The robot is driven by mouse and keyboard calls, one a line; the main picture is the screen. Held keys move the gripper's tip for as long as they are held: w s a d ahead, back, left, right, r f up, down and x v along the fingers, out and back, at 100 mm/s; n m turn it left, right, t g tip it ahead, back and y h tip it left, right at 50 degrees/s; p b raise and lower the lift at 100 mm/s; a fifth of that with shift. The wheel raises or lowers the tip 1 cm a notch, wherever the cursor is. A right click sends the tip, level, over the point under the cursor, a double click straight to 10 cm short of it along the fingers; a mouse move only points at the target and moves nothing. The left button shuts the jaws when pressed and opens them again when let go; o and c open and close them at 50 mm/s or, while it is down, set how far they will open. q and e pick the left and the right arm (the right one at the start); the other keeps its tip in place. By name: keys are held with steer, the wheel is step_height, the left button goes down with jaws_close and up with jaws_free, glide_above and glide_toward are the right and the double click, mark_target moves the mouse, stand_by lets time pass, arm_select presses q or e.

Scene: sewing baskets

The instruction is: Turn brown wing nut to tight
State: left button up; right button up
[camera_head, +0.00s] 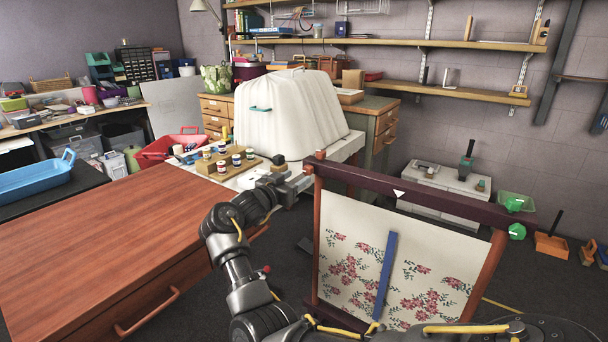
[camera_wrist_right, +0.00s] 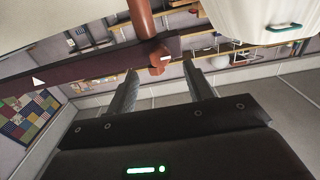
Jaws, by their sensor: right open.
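The brown wing nut (camera_head: 309,169) sits at the top left corner of an upright fabric frame, where the dark top bar (camera_head: 420,193) meets the reddish left post (camera_head: 316,235). In the right wrist view the brown wing nut (camera_wrist_right: 159,60) carries a small white mark and lies just beyond my fingertips. My right gripper (camera_head: 300,182) is at that corner. Its two fingers are apart in the wrist view (camera_wrist_right: 160,68), with the nut between their tips in the picture; whether they touch it I cannot tell. My left gripper is out of view.
Flowered cloth (camera_head: 345,265) with a blue strip (camera_head: 386,275) hangs in the frame. Green knobs (camera_head: 515,204) are at its right end. A wooden table (camera_head: 110,235) stands left; a board with several small jars (camera_head: 213,172) and a white covered shape (camera_head: 290,105) lie behind.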

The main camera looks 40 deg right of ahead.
mark_target(306, 171)
steer(key=x, duration=0.4)
steer(key=shift+w+d, duration=0.1)
steer(key=shift+d, duration=0.6)
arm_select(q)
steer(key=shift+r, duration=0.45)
arm_select(e)
steer(key=c, duration=1)
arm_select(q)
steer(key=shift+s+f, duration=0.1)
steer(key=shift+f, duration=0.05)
